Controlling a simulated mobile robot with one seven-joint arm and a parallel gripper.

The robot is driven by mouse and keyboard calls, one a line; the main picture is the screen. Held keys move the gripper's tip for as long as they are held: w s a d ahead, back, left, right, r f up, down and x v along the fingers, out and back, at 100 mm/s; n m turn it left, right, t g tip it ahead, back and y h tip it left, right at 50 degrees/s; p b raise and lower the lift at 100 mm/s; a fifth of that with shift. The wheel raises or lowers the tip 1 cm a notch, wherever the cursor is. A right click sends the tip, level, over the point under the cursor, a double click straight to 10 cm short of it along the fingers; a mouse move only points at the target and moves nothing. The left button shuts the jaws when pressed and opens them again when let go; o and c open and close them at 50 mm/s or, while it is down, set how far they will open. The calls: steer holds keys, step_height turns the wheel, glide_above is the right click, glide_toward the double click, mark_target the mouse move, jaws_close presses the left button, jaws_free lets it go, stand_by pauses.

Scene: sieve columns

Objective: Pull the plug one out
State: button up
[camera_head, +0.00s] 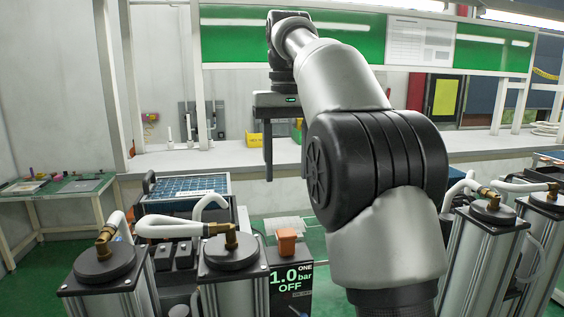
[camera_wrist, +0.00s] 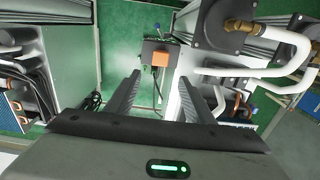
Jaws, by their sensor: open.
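The orange plug (camera_head: 287,242), which I take to be plug one, stands on top of a dark box (camera_head: 291,287) whose display reads "ONE 1.0 bar OFF". In the wrist view the orange plug (camera_wrist: 160,59) sits on its dark box, just beyond the fingertips and roughly centred between them. My gripper (camera_head: 284,165) points down, open and empty, above and behind the plug in the head view. In the wrist view the two fingers of my gripper (camera_wrist: 160,77) are spread apart. Nothing is between them, and they do not appear to touch the plug.
Metal columns with black caps (camera_head: 233,251) and white hoses on brass elbows (camera_head: 178,229) stand left of the box. More capped columns (camera_head: 492,211) stand at right. A blue panel (camera_head: 187,187) lies behind. A long white bench (camera_head: 230,155) runs along the back.

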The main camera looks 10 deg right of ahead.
mark_target(287, 232)
step_height(287, 232, down, 17)
steer(key=b, duration=0.4)
steer(key=shift+s+f+b, duration=0.1)
steer(key=shift+s+b, duration=0.05)
steer(key=shift+b, duration=0.25)
steer(key=c, duration=1.1)
steer(key=shift+o, duration=0.2)
steer(key=shift+r+p, duration=1.5)
steer(key=shift+p, duration=0.1)
steer(key=o, duration=1.2)
steer(key=shift+f, duration=0.1)
steer(key=shift+o, duration=0.2)
